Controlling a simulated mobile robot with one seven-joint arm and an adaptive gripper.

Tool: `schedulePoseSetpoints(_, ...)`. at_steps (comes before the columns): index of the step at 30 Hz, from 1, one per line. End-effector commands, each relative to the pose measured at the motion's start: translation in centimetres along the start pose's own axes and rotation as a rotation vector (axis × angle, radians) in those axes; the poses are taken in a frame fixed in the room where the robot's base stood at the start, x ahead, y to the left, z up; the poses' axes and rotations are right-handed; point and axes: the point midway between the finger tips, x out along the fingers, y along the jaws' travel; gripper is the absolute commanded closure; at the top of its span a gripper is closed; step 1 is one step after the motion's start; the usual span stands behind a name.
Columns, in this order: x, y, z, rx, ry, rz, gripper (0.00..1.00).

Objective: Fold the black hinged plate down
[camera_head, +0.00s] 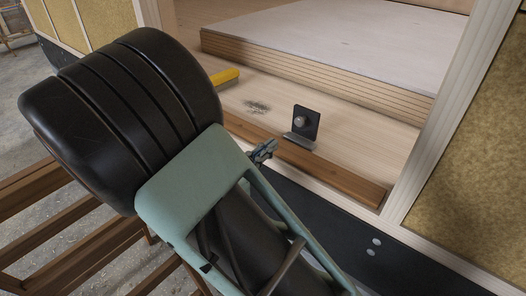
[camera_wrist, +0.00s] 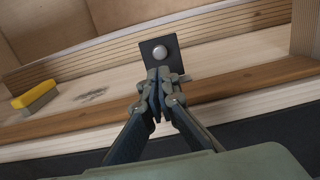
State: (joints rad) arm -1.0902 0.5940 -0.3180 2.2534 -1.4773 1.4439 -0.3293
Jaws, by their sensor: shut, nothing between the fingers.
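The black hinged plate (camera_head: 306,122) stands upright on the wooden floor of the trailer opening, just behind the brown wood strip. It has a round grey knob or bolt head on its face and a grey metal leaf at its foot. In the wrist view the plate (camera_wrist: 160,52) is straight ahead, its lower part hidden behind my fingers. My gripper (camera_head: 267,150) is shut and empty, in front of the plate and to its left in the head view. In the wrist view my gripper (camera_wrist: 159,76) overlaps the plate's lower part; I cannot tell if they touch.
A yellow-handled brush (camera_head: 225,76) lies on the floor to the left, near a dark patch of debris (camera_head: 257,106). A stack of boards (camera_head: 330,75) lies behind the plate. The brown strip (camera_head: 330,172) runs along the front edge. A pale door post (camera_head: 455,110) stands at right.

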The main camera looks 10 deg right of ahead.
Motion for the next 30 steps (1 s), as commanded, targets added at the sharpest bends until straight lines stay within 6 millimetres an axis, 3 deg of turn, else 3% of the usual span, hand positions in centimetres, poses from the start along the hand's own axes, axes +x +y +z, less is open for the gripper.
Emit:
schedulePoseSetpoints(6,4.9,-0.1,-0.1,0.0,0.0,-0.004,1.0)
schedulePoseSetpoints(12,8.0,0.0,-0.1,0.002,0.001,-0.002,1.0)
schedulePoseSetpoints(18,9.3,0.0,0.0,0.002,0.001,-0.001,1.0)
schedulePoseSetpoints(30,9.4,0.0,0.0,0.001,0.002,0.0,1.0)
